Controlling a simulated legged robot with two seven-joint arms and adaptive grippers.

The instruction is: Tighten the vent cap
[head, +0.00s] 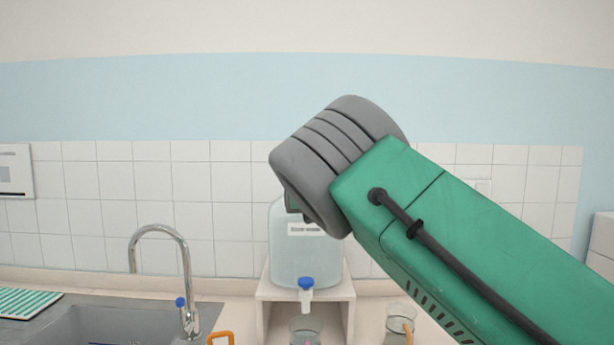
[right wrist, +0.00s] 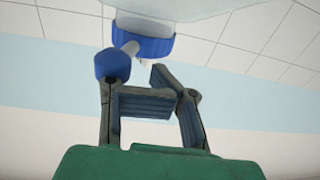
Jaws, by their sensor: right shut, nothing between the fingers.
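In the right wrist view a large blue lid (right wrist: 146,45) sits on the pale carboy (right wrist: 175,12). A smaller blue cap, seemingly the vent cap (right wrist: 112,65), sits on a short stem beside the lid. My right gripper (right wrist: 145,98) is shut and empty close to this cap. One finger overlaps the cap's edge in the picture; I cannot tell whether they touch. My left gripper is out of view.
A blue-and-white spigot (head: 306,286) juts from the carboy's front. Below it is a glass beaker (head: 304,330), with another glass (head: 399,322) to the right. A sink (head: 120,325) with a tall faucet (head: 185,275) and a striped mat (head: 25,302) are at left.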

